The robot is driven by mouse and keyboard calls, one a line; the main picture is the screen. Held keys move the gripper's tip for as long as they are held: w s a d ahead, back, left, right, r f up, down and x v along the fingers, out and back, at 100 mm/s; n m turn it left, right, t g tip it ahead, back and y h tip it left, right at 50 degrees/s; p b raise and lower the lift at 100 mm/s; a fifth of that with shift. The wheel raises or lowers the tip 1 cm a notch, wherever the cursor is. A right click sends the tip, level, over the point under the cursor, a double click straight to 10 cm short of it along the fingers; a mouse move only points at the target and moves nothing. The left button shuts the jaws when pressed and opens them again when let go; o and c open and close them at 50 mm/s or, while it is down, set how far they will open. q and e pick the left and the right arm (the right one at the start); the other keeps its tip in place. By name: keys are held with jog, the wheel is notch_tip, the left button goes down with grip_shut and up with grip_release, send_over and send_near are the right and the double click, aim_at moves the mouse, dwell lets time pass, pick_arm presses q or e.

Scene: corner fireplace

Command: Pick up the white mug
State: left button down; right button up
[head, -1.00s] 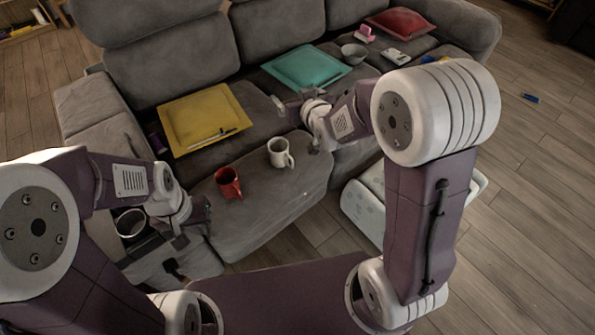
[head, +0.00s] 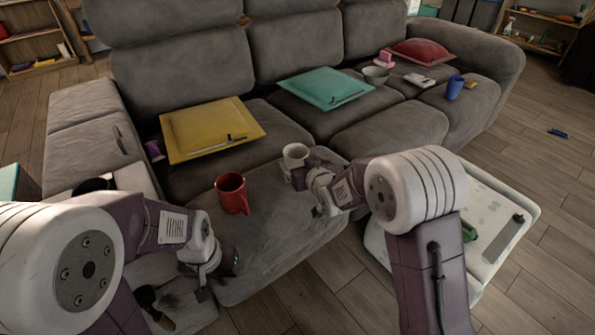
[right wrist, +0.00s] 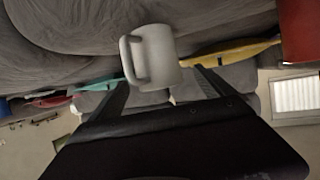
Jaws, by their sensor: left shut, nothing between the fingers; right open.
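The white mug (head: 295,154) stands on the grey sofa seat in the head view; my right gripper partly covers its lower part. It also shows in the right wrist view (right wrist: 158,55), handle to the left, just beyond and between the fingertips. My right gripper (head: 302,187) is open and close to the mug, its fingers spread in the right wrist view (right wrist: 164,82). I cannot tell whether a finger touches the mug. My left gripper (head: 194,281) is shut and empty, low by the sofa's front edge.
A red mug (head: 231,194) stands on the seat left of the white mug. A yellow cushion (head: 205,140) with a pen-like item lies behind. A teal cushion (head: 320,88), a bowl (head: 376,75) and a blue cup (head: 454,88) are further right. A pale table (head: 508,225) is right of my right arm.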

aim_at(297, 145)
jog(key=b+x, duration=0.3)
jog(key=x, duration=0.2)
jog(key=shift+w+d+f, duration=0.1)
jog(key=shift+d, duration=0.05)
jog(key=shift+w, duration=0.15)
jog(key=c, duration=1.8)
notch_tip(297, 145, up, 5)
jog(key=p, duration=0.3)
jog(key=s+d+r+p, duration=0.4)
jog(key=d+r+p, duration=0.2)
jog(key=d, duration=0.5)
jog(key=shift+p, duration=0.35)
